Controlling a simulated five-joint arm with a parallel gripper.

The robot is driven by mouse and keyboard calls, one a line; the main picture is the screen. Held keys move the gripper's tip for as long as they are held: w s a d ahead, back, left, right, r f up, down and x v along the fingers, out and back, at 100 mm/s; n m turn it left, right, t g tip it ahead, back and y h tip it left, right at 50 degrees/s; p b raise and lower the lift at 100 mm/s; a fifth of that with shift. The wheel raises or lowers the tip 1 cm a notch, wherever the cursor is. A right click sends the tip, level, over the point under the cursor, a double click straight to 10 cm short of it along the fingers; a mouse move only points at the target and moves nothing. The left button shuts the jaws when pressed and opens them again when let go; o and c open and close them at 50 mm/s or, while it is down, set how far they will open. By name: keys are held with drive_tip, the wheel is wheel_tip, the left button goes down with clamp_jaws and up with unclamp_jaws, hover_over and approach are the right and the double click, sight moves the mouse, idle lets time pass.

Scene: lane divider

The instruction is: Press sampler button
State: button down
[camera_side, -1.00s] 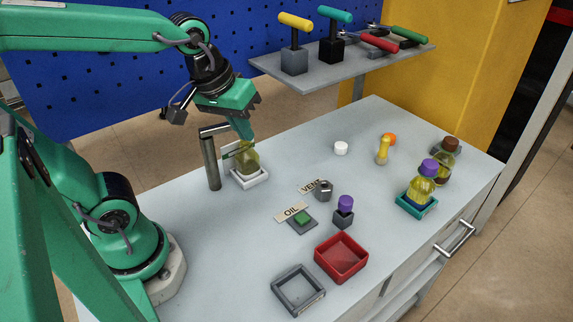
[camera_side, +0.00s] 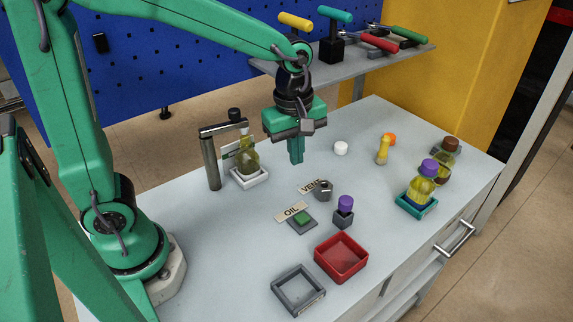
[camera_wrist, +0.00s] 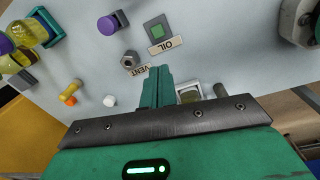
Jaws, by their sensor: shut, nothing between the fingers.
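My gripper (camera_side: 297,161) is shut and empty, pointing down above the table, behind and apart from the button. In the wrist view my shut fingers (camera_wrist: 157,75) lie below the OIL label. A bottle of yellow liquid (camera_side: 248,161) stands in a white tray (camera_side: 250,181) by a grey post with a spout (camera_side: 211,165).
A VENT label (camera_side: 313,187) and grey knob (camera_side: 323,192) lie between my gripper and the button. A purple-topped block (camera_side: 344,207), a red tray (camera_side: 341,258) and a grey tray (camera_side: 298,291) are close by. Bottles (camera_side: 423,184) stand at the right. The left front table is clear.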

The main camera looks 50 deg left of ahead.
sight(302, 217)
drive_tip(key=shift+w+d+f+n+g, duration=0.15)
drive_tip(key=shift+w+d+f+n, duration=0.2)
drive_tip(key=shift+f+n, duration=0.2)
drive_tip(key=shift+w+d+f+n+g, duration=0.15)
drive_tip(key=shift+w+d+f+n, duration=0.2)
drive_tip(key=shift+f+n, duration=0.15)
drive_tip(key=shift+f, duration=0.1)
wheel_tip(302, 217, down, 14)
drive_tip(key=shift+r, duration=0.15)
idle(0.3)
idle(0.4)
drive_tip(key=shift+s+f, duration=0.1)
drive_tip(key=shift+f, duration=1)
drive_tip(key=shift+r, duration=0.15)
wheel_tip(302, 217, up, 15)
idle(0.9)
